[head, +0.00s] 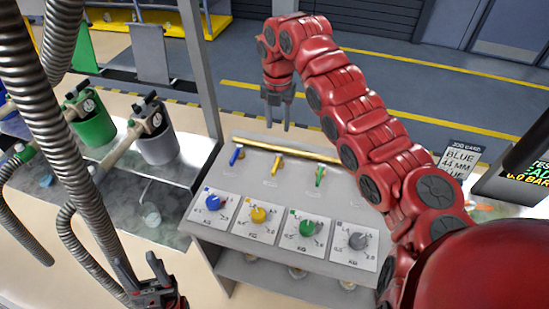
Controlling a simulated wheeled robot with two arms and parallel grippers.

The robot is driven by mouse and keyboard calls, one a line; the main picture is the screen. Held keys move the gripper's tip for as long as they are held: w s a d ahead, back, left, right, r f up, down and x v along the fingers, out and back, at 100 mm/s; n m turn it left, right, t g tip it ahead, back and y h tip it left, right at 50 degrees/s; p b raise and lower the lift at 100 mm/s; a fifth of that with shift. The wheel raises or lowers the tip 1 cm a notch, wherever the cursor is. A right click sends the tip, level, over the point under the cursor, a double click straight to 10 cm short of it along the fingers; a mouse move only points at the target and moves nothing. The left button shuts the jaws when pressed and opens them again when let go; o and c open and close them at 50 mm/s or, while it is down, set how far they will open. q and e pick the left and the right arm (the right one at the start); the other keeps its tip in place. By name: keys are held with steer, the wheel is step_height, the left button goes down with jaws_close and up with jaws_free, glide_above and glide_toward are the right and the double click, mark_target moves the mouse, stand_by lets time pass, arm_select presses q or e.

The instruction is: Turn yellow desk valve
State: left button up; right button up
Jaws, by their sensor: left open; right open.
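A grey desk panel carries a brass pipe (312,155) along its back with small blue (236,155), yellow (277,163) and green (320,175) lever valves. The yellow lever is the middle one. In front lie dial cards with a blue knob (213,202), a yellow knob (259,215), a green knob (306,228) and a grey knob (358,241). My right gripper (278,127) is open and empty, pointing down beyond the pipe, apart from the yellow lever in the picture. My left gripper (137,263) is open and empty at the lower left, left of the desk.
A green bucket (95,128) and a grey bucket (158,145) with nozzles stand at the left, near hanging metal hoses (75,150). A job card (458,160) reading "BLUE 44 MM" and a display (520,175) stand at the right. A grey post (199,70) rises left of the desk.

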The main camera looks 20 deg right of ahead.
mark_target(277, 161)
step_height(277, 161, down, 15)
steer(key=p, duration=0.4)
steer(key=shift+w+a, duration=0.1)
steer(key=shift+f, duration=0.45)
jaws_close()
stand_by(1.0)
